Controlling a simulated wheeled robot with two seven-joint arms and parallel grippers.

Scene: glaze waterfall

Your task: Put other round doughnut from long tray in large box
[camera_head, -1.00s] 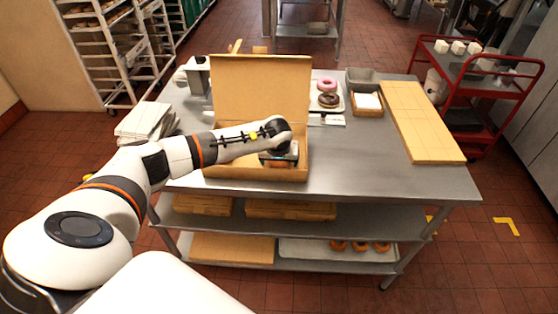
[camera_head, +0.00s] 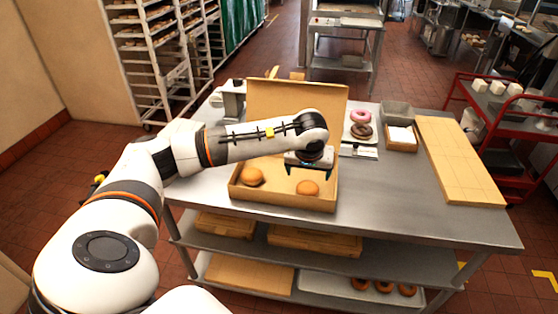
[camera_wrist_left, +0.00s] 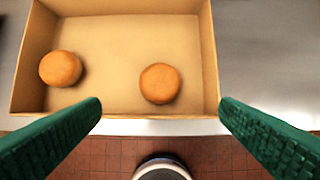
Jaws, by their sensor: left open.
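The large box (camera_head: 285,201) stands open on the steel table with its lid raised at the back. Two round doughnuts lie inside it: one at the left (camera_head: 252,177) and one at the front right (camera_head: 307,188). In the left wrist view they show apart on the box floor, at the left (camera_wrist_left: 60,68) and near the middle (camera_wrist_left: 160,83). My left gripper (camera_head: 309,172) is open and empty above the right part of the box. Its green fingers (camera_wrist_left: 160,118) are spread wide in the left wrist view. A tray (camera_head: 349,132) with a pink and a chocolate ring doughnut sits behind the box. My right gripper is not seen.
A cardboard tray with white paper (camera_head: 401,137) and a grey bin (camera_head: 397,113) stand right of the doughnut tray. A long tan board (camera_head: 455,160) lies at the table's right. Several ring doughnuts (camera_head: 383,288) rest on the lower shelf. A red cart (camera_head: 505,120) stands at right.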

